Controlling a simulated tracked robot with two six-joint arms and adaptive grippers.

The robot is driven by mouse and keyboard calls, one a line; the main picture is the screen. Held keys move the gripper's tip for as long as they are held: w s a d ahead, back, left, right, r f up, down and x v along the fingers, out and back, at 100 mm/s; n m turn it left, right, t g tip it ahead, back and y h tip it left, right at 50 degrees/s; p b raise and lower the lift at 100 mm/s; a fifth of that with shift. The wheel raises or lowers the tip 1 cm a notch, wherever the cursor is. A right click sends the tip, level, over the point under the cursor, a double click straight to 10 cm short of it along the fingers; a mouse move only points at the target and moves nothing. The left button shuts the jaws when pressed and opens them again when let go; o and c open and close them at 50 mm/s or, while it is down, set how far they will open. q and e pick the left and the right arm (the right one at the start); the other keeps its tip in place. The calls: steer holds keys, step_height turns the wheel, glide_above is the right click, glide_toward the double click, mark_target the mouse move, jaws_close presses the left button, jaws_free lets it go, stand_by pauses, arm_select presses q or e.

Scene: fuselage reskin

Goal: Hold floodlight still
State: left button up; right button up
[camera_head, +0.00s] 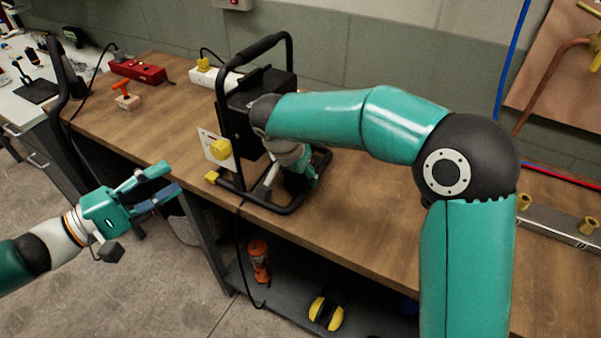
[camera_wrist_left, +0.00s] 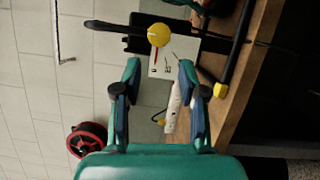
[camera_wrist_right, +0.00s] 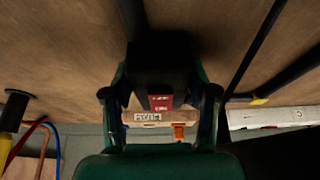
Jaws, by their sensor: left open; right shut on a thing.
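The floodlight (camera_head: 258,97) stands on the wooden bench inside a black tubular frame, with a white plate and a yellow knob (camera_head: 221,149) on its near left side. The knob also shows in the left wrist view (camera_wrist_left: 159,35). My right gripper (camera_head: 308,178) is low by the frame's base, partly hidden by its own arm. In the right wrist view it is shut on a dark block-like part (camera_wrist_right: 160,70) with a red label. My left gripper (camera_head: 162,183) is open and empty, left of the floodlight, off the bench edge. In the left wrist view its fingers (camera_wrist_left: 158,75) point toward the plate.
The wooden bench (camera_head: 375,215) is clear in front of the floodlight. A red box (camera_head: 138,71) and an orange-handled item (camera_head: 124,96) lie at the back left. A metal rail (camera_head: 560,222) lies at the right. A lower shelf holds an orange lantern (camera_head: 259,261) and yellow-black earmuffs (camera_head: 326,312).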

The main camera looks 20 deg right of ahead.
arm_select(q)
steer(key=o, duration=0.4)
steer(key=shift+s+r+n+h, duration=0.15)
steer(key=shift+r+n+h, duration=0.25)
steer(key=shift+n, duration=0.4)
steer(key=n+t+h, duration=0.1)
steer(key=n+t, duration=0.5)
steer(key=n, duration=0.9)
glide_toward(216, 155)
steer(key=x, duration=1)
steer(key=shift+d, duration=0.3)
